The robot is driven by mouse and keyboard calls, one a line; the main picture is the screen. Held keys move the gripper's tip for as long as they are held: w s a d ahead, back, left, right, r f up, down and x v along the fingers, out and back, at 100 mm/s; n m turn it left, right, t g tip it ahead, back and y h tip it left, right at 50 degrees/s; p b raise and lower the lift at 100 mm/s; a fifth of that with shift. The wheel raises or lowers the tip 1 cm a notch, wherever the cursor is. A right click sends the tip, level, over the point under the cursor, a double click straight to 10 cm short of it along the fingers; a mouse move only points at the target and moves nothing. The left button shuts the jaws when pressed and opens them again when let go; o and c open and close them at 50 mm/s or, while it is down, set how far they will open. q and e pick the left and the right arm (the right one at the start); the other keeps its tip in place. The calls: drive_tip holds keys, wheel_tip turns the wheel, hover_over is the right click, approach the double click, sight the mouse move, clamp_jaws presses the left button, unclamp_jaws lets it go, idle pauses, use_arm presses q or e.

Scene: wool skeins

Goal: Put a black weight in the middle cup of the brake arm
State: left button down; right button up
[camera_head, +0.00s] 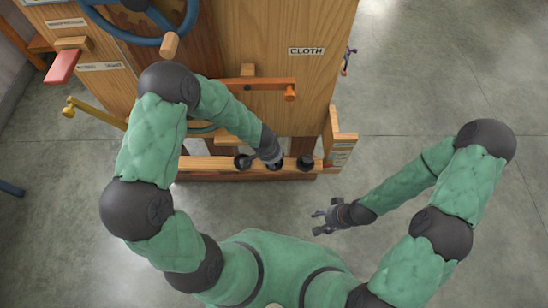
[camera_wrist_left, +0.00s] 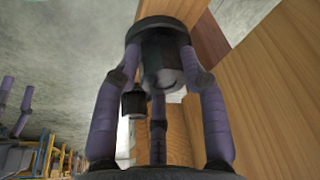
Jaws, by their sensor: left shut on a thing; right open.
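The brake arm (camera_head: 215,163) is a pale wooden bar low on the front of the wooden machine. Dark round shapes sit along it, one at the left (camera_head: 242,161) and one at the right (camera_head: 305,162). My left gripper (camera_head: 274,160) is over the middle place between them and hides most of it. In the left wrist view its purple fingers (camera_wrist_left: 160,75) are shut on a dark cylinder, the black weight (camera_wrist_left: 158,50). Whether the weight touches a cup cannot be told. My right gripper (camera_head: 322,216) is open and empty above the floor.
The machine's front (camera_head: 300,90) carries a CLOTH label, an orange lever (camera_head: 262,84) and a blue wheel (camera_head: 130,38). A wooden bracket (camera_head: 340,140) stands at the bar's right end. A smaller dark cylinder (camera_wrist_left: 133,103) shows beyond the fingers. Floor at right is clear.

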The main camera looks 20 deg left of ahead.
use_arm(q)
drive_tip(key=shift+f, duration=0.1)
drive_tip(key=c, duration=0.6)
unclamp_jaws()
drive_tip(key=shift+v, duration=6)
drive_tip(key=shift+f, duration=0.1)
